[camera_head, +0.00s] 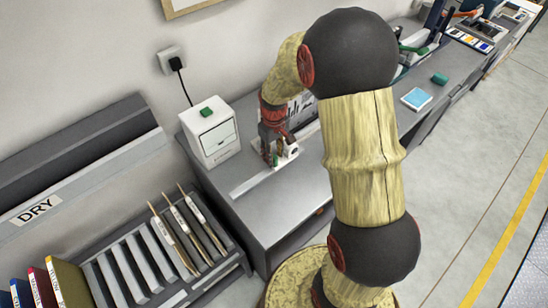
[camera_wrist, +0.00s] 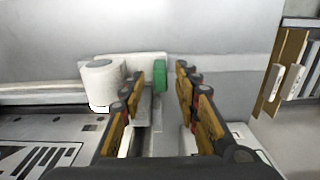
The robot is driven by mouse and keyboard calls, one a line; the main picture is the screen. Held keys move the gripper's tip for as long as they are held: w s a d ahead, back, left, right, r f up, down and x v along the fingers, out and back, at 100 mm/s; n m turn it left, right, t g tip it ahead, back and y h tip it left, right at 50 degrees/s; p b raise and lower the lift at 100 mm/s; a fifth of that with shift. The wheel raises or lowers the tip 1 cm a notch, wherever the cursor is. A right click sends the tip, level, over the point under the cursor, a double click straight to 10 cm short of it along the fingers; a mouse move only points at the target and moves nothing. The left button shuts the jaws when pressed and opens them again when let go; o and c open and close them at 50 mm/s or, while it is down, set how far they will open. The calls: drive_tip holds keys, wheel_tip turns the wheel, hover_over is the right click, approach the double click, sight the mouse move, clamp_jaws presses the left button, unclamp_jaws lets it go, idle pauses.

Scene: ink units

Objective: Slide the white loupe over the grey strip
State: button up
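The white loupe (camera_head: 289,152) sits on the desk at my gripper in the head view, partly hidden by it. In the wrist view it shows as a white round barrel (camera_wrist: 103,84) on a pale block, with a green knob (camera_wrist: 160,75) at its right end. My gripper (camera_wrist: 158,92) is open, with its fingers apart on either side of the green knob; contact cannot be told. It also shows low over the desk in the head view (camera_head: 273,150). A pale grey strip (camera_head: 250,184) runs along the desk past the loupe; part of it is hidden by my gripper.
A printed sheet with dark bars (camera_wrist: 40,145) lies at the lower left in the wrist view. A white box with a green button (camera_head: 209,132) stands against the wall. A slotted rack (camera_head: 130,270) holds several wooden-edged pieces. The desk's near left part is clear.

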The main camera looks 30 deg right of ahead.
drive_tip(key=shift+f, duration=0.8)
drive_tip(key=c, duration=0.3)
clamp_jaws()
